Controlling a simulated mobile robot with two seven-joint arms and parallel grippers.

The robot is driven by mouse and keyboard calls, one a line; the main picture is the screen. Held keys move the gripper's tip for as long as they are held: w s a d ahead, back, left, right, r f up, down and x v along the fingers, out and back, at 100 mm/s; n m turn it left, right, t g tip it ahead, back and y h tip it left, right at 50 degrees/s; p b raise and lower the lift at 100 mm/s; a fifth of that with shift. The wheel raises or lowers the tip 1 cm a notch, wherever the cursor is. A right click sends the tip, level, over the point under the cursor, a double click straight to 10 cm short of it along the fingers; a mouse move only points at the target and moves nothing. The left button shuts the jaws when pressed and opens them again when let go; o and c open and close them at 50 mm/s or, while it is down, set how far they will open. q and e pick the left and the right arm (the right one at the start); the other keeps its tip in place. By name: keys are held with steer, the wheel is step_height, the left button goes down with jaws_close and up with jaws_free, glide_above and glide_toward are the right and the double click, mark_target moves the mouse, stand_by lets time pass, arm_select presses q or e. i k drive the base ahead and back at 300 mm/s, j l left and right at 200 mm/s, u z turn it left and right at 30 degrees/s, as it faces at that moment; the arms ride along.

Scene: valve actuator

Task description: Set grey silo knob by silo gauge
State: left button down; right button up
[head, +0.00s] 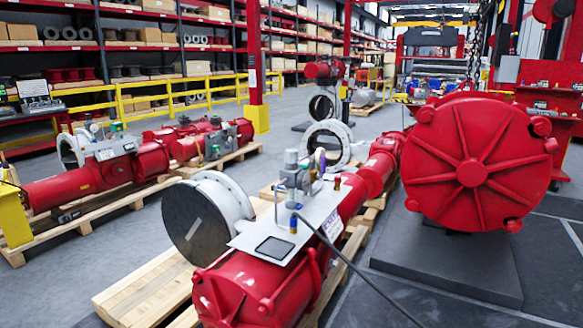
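No silo, grey silo knob or silo gauge can be made out with certainty. A red valve actuator (245,287) lies on a wooden pallet in the foreground. A light grey panel (318,217) on top of it carries a grey block of fittings (292,180), a small blue-capped fitting (293,222) and a black square (274,248). I cannot tell whether any of these is the knob or the gauge. Neither of my grippers shows in the head view.
A large round red ribbed housing (472,173) stands on a dark grey base (440,262) at right. A thin dark hose or rod (355,272) runs from the panel to the lower edge. Another red actuator (120,170) lies at left. Grey floor shows between the pallets.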

mark_target(290, 155)
steer(key=l, duration=0.55)
steer(key=k+l, duration=0.1)
steer(key=l, duration=0.45)
steer(key=i+l+u, duration=0.25)
steer(key=i+l, duration=0.15)
steer(key=i, duration=0.15)
steer(key=i+l+u, duration=0.3)
steer(key=i+l, duration=0.2)
